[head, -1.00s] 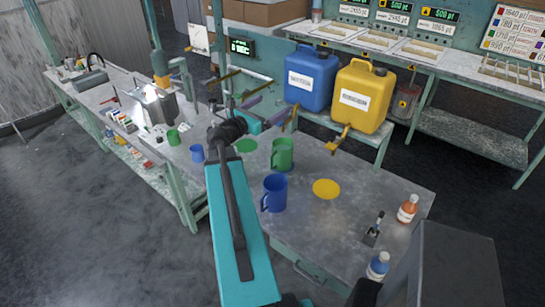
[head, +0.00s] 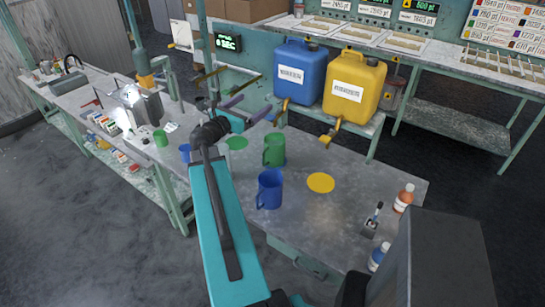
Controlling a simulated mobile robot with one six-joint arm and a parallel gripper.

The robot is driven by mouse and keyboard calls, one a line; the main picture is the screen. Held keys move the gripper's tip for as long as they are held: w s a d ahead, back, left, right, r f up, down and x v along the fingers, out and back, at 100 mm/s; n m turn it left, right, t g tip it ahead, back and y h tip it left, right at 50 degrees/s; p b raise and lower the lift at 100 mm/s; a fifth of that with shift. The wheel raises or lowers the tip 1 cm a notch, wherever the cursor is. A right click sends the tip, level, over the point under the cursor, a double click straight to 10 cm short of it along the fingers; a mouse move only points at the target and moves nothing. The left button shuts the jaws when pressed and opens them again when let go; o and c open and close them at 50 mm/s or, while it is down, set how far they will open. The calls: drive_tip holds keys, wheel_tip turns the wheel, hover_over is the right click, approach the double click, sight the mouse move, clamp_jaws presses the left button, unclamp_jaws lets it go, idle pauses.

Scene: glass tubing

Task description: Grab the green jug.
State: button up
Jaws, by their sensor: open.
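The green jug (head: 273,150) stands upright on the grey metal table, behind and touching or nearly touching the blue jug (head: 270,188) in the picture. My gripper (head: 238,95) is at the far end of my teal arm, above the back of the table. Its jaws are open and appear empty. It is up and to the left of the green jug in the picture and apart from it. A smaller green cup (head: 160,138) stands farther left on the table, beside a small blue cup (head: 185,152).
A green disc (head: 237,143) and a yellow disc (head: 320,182) lie on the table. Blue (head: 300,72) and yellow (head: 354,88) canisters stand behind. An orange bottle (head: 404,198), a blue-capped bottle (head: 378,257) and a small tool (head: 373,220) are at the right.

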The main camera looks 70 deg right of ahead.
drive_tip(key=b, duration=3.1)
approach(274, 152)
drive_tip(key=w+f, duration=0.2)
drive_tip(key=f, duration=0.1)
drive_tip(key=shift+w, duration=0.25)
drive_tip(key=shift+d, duration=0.1)
drive_tip(key=x, duration=0.8)
drive_tip(key=shift+w, duration=0.1)
drive_tip(key=shift+d, duration=0.25)
drive_tip(key=shift+s+x, duration=0.15)
drive_tip(key=shift+x, duration=1.15)
drive_tip(key=shift+s+x, duration=0.15)
drive_tip(key=shift+x, duration=1.2)
drive_tip(key=shift+a+f, duration=0.15)
drive_tip(key=shift+c, duration=0.4)
drive_tip(key=c, duration=1.1)
